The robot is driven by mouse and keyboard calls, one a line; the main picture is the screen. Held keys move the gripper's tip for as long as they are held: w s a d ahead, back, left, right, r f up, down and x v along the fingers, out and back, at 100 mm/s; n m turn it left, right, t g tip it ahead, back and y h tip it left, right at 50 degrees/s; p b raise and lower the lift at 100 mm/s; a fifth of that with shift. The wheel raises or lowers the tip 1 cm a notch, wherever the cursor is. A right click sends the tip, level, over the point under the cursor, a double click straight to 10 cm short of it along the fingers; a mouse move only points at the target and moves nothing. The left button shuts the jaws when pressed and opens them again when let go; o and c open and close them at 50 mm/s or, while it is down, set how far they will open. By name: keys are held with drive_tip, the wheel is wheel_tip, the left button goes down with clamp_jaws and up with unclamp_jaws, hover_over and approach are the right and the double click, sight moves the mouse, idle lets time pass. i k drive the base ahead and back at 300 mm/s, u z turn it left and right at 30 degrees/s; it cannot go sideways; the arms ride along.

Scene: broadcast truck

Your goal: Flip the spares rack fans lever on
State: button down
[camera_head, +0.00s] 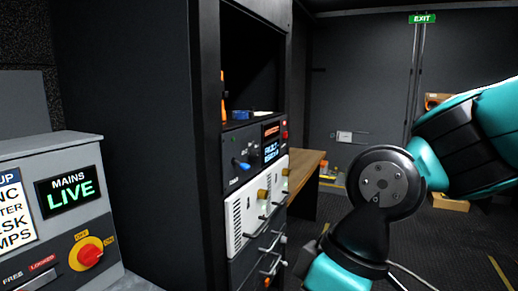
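A dark rack (207,200) stands left of centre. It holds a dark panel (232,146) with a blue-tipped lever (240,164) sticking out and a small lit display (270,150) that seems to read FAULT. The panel's lettering is too small to read, so I cannot tell whether this is the fans lever, or its exact setting. My teal and black arm fills the right side, apart from the rack in the picture. My gripper is outside the frame, so its opening and contents are hidden.
White units (245,215) with protruding handles sit below the panel. A grey cabinet (60,160) at left has a MAINS LIVE display (70,190) and a red rotary switch (88,254). A wooden bench (305,165) stands behind the rack. Dark floor shows at right.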

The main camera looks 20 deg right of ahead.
sight(244, 166)
drive_tip(key=u, duration=0.05)
drive_tip(key=k, duration=0.55)
drive_tip(key=z, duration=0.6)
drive_tip(key=i, duration=1.2)
drive_tip(key=u, duration=0.35)
